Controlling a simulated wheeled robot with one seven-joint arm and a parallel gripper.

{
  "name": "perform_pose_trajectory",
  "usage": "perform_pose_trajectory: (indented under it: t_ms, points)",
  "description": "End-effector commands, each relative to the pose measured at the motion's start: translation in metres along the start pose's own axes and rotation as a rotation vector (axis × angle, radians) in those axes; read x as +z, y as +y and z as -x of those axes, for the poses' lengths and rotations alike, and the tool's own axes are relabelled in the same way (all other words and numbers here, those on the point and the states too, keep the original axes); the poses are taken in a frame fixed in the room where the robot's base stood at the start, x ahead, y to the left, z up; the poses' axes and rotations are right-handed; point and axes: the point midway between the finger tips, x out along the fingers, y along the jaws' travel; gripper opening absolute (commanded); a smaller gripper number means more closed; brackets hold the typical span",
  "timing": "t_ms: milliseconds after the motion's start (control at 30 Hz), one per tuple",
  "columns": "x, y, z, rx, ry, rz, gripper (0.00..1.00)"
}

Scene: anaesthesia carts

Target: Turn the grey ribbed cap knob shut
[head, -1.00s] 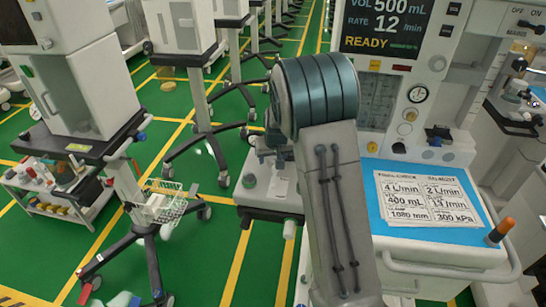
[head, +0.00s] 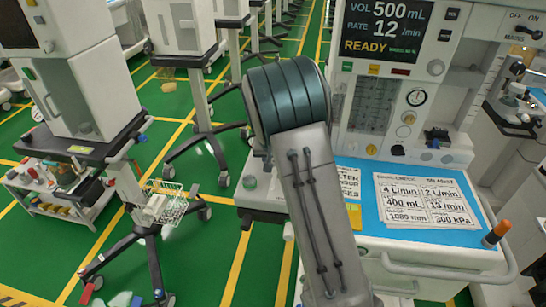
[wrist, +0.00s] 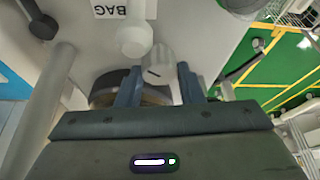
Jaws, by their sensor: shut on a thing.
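In the wrist view the grey ribbed cap knob (wrist: 160,62) is a pale grey knob with a short dark mark on its face. My gripper (wrist: 160,85) has its two blue-grey fingers on either side of it and is shut on it. Where the fingertips touch is partly hidden, and I cannot make out the ribs clearly. In the head view my own arm hides both the gripper and the knob.
In the wrist view a white round knob (wrist: 132,40) sits close beside, under a BAG label (wrist: 125,9). A grey post (wrist: 47,95) stands at left. In the head view the cart's blue mat (head: 372,180) bears a printed card (head: 428,203); green floor (head: 215,245) lies left.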

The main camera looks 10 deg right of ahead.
Motion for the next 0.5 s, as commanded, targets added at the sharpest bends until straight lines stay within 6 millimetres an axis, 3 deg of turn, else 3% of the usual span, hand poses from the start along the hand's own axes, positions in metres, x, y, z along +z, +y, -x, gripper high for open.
perform_pose_trajectory:
  t_ms: [500]
  points:
    - [-0.0007, -0.0040, 0.0012, 0.190, -0.001, -0.445, 0.11]
